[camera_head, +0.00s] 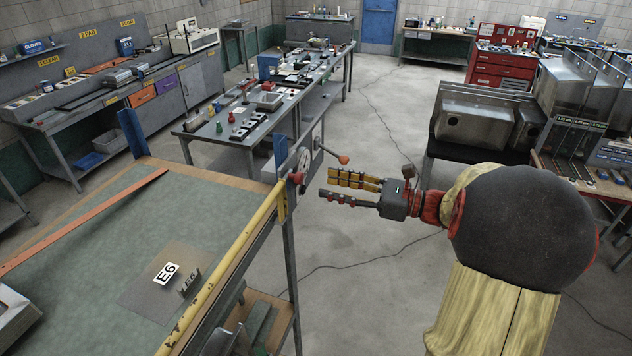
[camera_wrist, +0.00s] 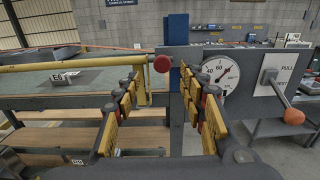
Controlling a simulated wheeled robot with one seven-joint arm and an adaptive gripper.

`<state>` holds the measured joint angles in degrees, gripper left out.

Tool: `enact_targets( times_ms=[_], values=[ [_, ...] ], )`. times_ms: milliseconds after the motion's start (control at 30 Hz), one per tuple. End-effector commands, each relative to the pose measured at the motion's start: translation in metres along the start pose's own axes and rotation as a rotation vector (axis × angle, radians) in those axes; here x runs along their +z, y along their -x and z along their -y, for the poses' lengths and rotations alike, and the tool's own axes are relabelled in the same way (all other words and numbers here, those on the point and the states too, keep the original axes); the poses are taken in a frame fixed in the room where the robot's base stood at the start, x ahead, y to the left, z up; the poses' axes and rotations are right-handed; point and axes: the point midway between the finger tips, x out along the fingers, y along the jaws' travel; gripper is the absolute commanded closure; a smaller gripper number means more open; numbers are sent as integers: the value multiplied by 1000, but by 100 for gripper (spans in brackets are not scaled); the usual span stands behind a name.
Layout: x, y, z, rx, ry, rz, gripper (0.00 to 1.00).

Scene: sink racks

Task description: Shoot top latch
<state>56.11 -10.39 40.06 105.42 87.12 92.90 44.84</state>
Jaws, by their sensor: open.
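No part is labelled as a latch. A red knob (camera_wrist: 163,63) sits on the end of a grey upright panel (camera_wrist: 172,95), next to the yellow rail; it also shows in the head view (camera_head: 297,177). A lever with an orange knob (camera_wrist: 292,115) sticks out from a white plate marked PULL and REST; the knob also shows in the head view (camera_head: 343,159). My gripper (camera_head: 327,186) is open and empty, to the right of the panel. In the wrist view my gripper (camera_wrist: 161,80) has its yellow-padded fingers apart, with the red knob between their tips. Contact is not visible.
A round gauge (camera_wrist: 222,75) is on the panel, left of the lever. A yellow rail (camera_head: 225,262) edges the green-topped bench (camera_head: 100,230), which carries an E6 card (camera_head: 166,273). The floor (camera_head: 350,290) below my gripper is clear except for thin cables.

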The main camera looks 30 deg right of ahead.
Motion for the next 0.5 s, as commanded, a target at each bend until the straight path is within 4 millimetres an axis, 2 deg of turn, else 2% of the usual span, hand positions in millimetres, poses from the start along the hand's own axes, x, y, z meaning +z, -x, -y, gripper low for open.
enact_targets(
  times_ms=[33, 200, 300, 500],
  values=[
    [0, 12, 2, -5, 0, -1, 58],
    [0, 38, 1, -3, 0, 0, 58],
    [-1, 47, 1, -1, -1, -1, 58],
    [0, 53, 0, 0, 0, 0, 58]
  ],
)
